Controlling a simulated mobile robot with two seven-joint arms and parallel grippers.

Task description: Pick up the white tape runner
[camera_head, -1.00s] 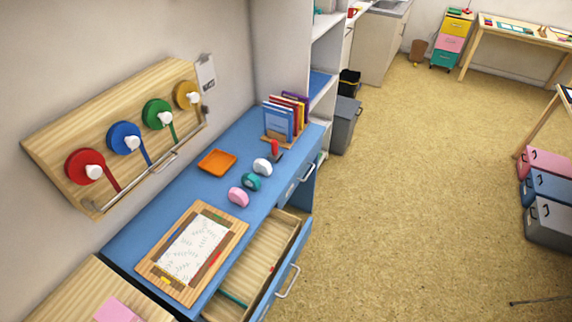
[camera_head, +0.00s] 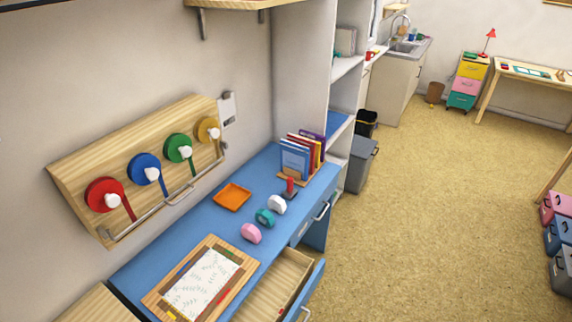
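The white tape runner (camera_head: 277,205) is a small rounded white object on the blue desk (camera_head: 214,216). It lies in a short row with a teal one (camera_head: 265,217) and a pink one (camera_head: 251,233), nearest the book stand. A red-handled stamp (camera_head: 290,187) stands just behind it. Neither of my grippers shows in the view.
An orange tray (camera_head: 232,197) lies left of the row. A wooden board with patterned paper (camera_head: 203,283) lies in front. An open drawer (camera_head: 275,284) juts from the desk. Books (camera_head: 300,156) stand at the back. The floor (camera_head: 430,220) to the right is clear.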

